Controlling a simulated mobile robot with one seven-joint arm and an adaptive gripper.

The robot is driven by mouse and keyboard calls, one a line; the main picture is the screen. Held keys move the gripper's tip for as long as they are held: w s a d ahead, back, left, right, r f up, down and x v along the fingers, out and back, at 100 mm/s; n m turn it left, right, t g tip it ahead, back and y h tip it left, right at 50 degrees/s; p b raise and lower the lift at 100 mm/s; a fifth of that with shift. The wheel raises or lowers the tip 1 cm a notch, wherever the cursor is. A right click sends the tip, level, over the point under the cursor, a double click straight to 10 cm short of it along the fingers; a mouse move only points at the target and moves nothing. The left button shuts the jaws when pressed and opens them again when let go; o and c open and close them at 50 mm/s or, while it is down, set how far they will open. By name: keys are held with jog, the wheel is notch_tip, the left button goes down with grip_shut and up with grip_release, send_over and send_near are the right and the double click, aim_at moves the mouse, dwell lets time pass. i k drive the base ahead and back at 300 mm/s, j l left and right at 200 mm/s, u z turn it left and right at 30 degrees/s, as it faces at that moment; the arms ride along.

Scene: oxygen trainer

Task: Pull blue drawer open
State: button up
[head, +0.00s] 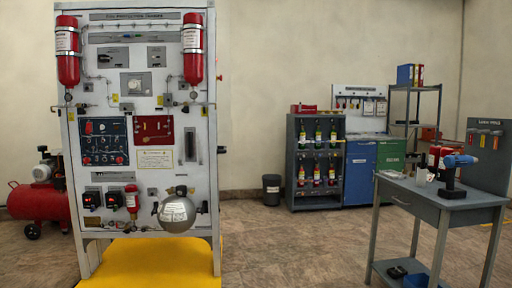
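A blue-fronted cabinet unit (359,178) stands against the back wall, right of centre. It is the only large blue front in view, and it looks closed. It is too small here to tell whether the front is a drawer or a door, and no handle can be made out clearly. My gripper is not in view.
A grey workbench (425,202) with a blue drill (455,174) stands at the right, in front of the cabinets. A green-fronted unit (390,155) adjoins the blue one. A bottle rack (317,195) stands left of it. The white trainer panel (139,200) fills the left. Floor between is clear.

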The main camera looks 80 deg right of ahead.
aim_at(353, 146)
jog(key=l+z, duration=0.1)
jog(key=z, duration=3.4)
jog(key=i+u, duration=0.2)
jog(key=i, duration=1.1)
jog(key=i+u, duration=0.25)
jog(key=i, duration=0.45)
jog(key=i+l+u, duration=0.1)
jog(key=i+u, duration=0.15)
jog(key=i, duration=1.95)
jog(key=i+z, duration=0.15)
jog(key=i, duration=0.6)
jog(key=i+j+z, duration=0.1)
jog(key=i, duration=0.65)
jog(key=i+z, duration=0.65)
jog(key=i+j+z, duration=0.2)
jog(key=i+z, duration=0.15)
jog(key=i, duration=0.15)
